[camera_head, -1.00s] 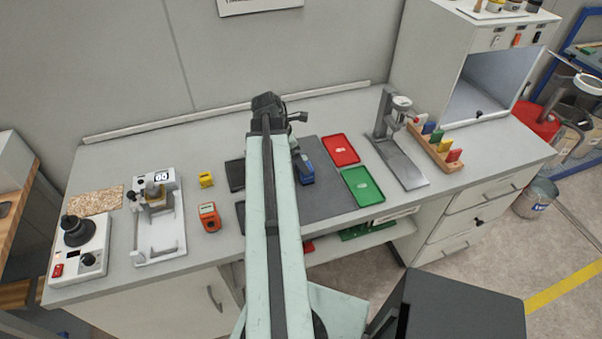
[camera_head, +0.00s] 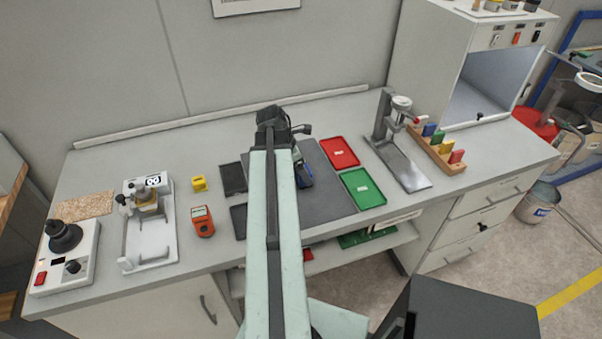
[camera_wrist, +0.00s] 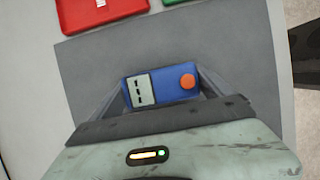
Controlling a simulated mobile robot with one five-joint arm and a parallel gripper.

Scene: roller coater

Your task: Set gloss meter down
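The gloss meter (camera_wrist: 160,86) is a small blue box with a light display and an orange button. It shows in the wrist view between the two fingers of my gripper (camera_wrist: 160,88), which meet its two ends. In the head view the gloss meter (camera_head: 304,176) is partly hidden by my arm, over the dark grey mat (camera_head: 330,196). My gripper appears shut on it. I cannot tell whether its underside touches the mat, which also shows in the wrist view (camera_wrist: 240,55).
A red tray (camera_head: 339,152) and a green tray (camera_head: 362,188) lie right of the mat. Further right stand a metal stand (camera_head: 404,170) and a wooden rack (camera_head: 440,152) of coloured pieces. Left are an orange meter (camera_head: 202,222), a yellow block (camera_head: 199,184) and a white coater (camera_head: 150,245).

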